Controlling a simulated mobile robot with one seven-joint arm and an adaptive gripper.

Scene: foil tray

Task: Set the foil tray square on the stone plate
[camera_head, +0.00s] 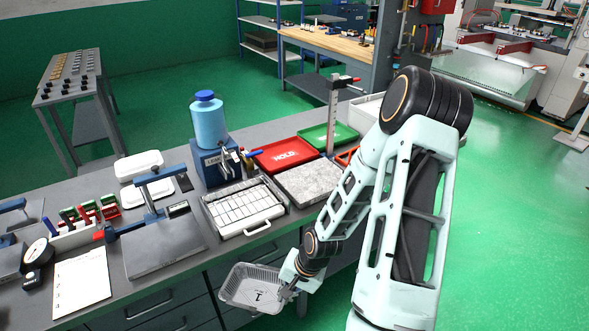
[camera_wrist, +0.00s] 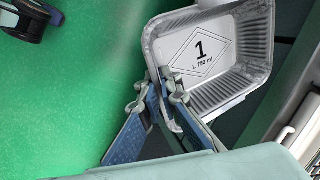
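The foil tray (camera_head: 238,288) is a silver, ribbed rectangular dish with a "1" label on its floor. It hangs in front of the bench edge, turned at an angle to it. My gripper (camera_head: 289,291) holds its near right side in the head view. In the wrist view the tray (camera_wrist: 256,42) shows its inside, and my gripper's fingers (camera_wrist: 163,88) pinch its rim and wall near one corner. The stone plate (camera_head: 311,184) is a speckled grey slab on the bench, up and right of the tray; its top looks bare, and my arm is close to its right side.
A red HOLD tray (camera_head: 283,154) and a green tray (camera_head: 330,135) lie behind. A blue bottle stand (camera_head: 209,127) is farther left.

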